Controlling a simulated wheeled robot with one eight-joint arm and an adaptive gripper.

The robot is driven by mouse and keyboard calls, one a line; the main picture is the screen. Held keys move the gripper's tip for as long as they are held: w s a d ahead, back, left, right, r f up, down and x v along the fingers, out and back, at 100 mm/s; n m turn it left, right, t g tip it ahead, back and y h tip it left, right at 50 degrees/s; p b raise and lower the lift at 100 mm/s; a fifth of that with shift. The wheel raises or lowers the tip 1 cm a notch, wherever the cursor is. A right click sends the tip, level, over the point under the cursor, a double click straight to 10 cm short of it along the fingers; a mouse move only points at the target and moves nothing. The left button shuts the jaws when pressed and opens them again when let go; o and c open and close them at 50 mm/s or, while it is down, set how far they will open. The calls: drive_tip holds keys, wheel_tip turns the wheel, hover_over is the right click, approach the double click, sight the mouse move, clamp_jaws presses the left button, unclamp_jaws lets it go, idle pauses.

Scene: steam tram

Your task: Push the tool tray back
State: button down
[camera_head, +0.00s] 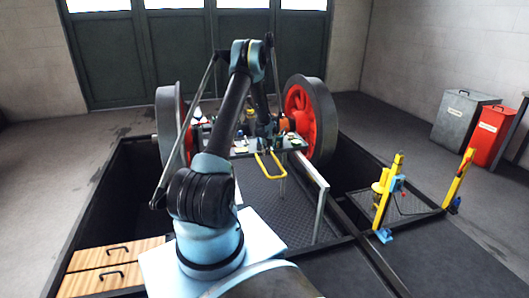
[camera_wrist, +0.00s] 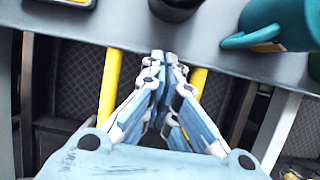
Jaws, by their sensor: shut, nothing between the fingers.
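The tool tray (camera_head: 243,152) is a flat grey shelf with a yellow loop handle (camera_head: 270,167) at its front, set between the two red wheels. In the wrist view the grey tray top (camera_wrist: 120,25) fills the upper part, with yellow handle bars (camera_wrist: 109,85) on both sides of my fingers. My gripper (camera_wrist: 165,58) is shut and empty, with its tips at the tray's front edge between the bars. I cannot tell whether the tips touch it. In the head view my arm partly hides the tray and the gripper.
On the tray stand a teal can (camera_wrist: 280,24) at the right, a dark round thing (camera_wrist: 174,8) and a dark box at the left. A red wheel (camera_head: 308,118) stands close on the right. Yellow posts (camera_head: 388,198) stand at the right; wooden drawers (camera_head: 112,262) lie front left.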

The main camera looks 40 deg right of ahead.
drive_tip(key=s+a+r, duration=0.2)
drive_tip(key=s+r, duration=0.5)
drive_tip(key=r, duration=0.2)
drive_tip(key=shift+s+a+r, duration=0.15)
drive_tip(key=shift+a+r, duration=0.1)
idle(0.4)
